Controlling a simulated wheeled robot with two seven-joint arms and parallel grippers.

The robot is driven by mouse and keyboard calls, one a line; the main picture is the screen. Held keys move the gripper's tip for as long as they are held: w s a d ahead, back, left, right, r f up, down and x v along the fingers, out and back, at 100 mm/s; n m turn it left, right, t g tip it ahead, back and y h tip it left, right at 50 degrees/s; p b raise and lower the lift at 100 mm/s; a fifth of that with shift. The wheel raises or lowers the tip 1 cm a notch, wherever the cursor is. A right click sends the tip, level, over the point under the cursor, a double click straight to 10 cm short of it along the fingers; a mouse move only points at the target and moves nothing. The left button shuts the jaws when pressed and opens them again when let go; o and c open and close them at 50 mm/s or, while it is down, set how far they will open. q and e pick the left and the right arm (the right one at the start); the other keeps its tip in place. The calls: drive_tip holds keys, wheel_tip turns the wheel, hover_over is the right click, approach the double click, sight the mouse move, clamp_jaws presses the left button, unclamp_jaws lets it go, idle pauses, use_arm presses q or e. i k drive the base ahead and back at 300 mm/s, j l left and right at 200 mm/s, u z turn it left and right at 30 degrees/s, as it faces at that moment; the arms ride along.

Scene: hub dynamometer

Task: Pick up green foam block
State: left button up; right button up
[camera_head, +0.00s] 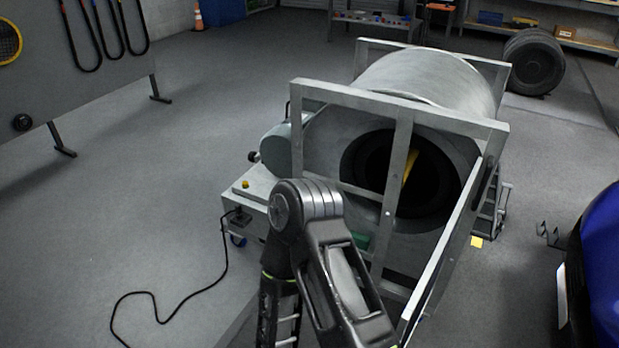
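A small green patch (361,241) shows low in the frame of the dynamometer, just right of my arm's raised joint. It may be the green foam block, but my arm and the frame bars hide most of it. One of my arms rises from the bottom centre, bends at a joint in front of the machine and runs back down to the bottom edge. I cannot tell which arm it is. Neither gripper's fingertips show in the head view.
The dynamometer's large grey drum (428,78) stands in a metal frame (398,105). A yellow piece (410,166) shows in its dark opening. A black cable (152,294) lies on the floor at left. A blue car (603,265) stands at right. The left floor is mostly clear.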

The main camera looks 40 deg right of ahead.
sight(362, 242)
drive_tip(key=i+u, duration=0.1)
drive_tip(key=i, duration=0.45)
drive_tip(key=i+l, duration=0.15)
drive_tip(key=i, duration=0.4)
drive_tip(key=i+l+u, duration=0.15)
drive_tip(key=i, duration=0.4)
drive_tip(key=i+u, duration=0.3)
drive_tip(key=i, duration=0.3)
drive_tip(key=z, duration=4.65)
